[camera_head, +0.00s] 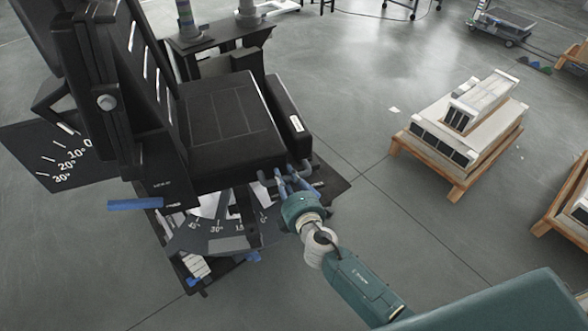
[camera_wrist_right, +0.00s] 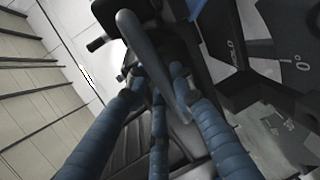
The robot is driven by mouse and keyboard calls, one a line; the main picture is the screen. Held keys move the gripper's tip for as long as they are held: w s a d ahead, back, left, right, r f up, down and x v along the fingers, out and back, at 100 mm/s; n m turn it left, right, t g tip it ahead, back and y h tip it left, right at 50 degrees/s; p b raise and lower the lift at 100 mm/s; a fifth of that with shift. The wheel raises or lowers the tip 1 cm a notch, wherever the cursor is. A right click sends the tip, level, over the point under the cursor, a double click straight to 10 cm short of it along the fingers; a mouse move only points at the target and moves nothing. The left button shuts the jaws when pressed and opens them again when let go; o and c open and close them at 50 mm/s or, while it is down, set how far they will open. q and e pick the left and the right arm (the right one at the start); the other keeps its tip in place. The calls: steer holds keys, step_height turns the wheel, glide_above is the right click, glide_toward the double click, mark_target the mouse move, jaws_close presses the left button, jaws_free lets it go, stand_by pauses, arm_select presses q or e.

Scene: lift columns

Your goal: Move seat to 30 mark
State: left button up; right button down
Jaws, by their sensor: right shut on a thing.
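The black seat (camera_head: 222,125) with its backrest (camera_head: 90,70) stands at the left of the head view. A dark plate with 0°, 10°, 20° and 30° marks (camera_head: 50,158) is beside the backrest. A second marked dial (camera_head: 215,236) lies below the seat's front edge, with 30° readable and partly hidden. My right gripper (camera_head: 283,180) is at the seat's front corner. In the right wrist view, its blue fingers (camera_wrist_right: 165,85) are closed around a grey curved handle (camera_wrist_right: 152,62). The pointer's exact reading is unclear. My left gripper is out of view.
A wooden pallet (camera_head: 455,165) with white boxes (camera_head: 480,98) stands on the right. Another pallet (camera_head: 570,205) is at the right edge. A cart (camera_head: 500,25) is at the back. The grey floor between the seat and pallets is mostly clear.

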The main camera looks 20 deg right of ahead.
mark_target(266, 186)
steer(key=s+a+m+h+b, duration=0.2)
steer(key=a+b, duration=0.1)
steer(key=a, duration=0.3)
steer(key=shift+s+f+h, duration=0.25)
steer(key=shift+s+h, duration=0.05)
steer(key=shift+s, duration=0.1)
steer(key=shift+a, duration=0.1)
steer(key=c, duration=1.5)
jaws_free()
steer(key=shift+r, duration=0.1)
steer(key=shift+w, duration=0.1)
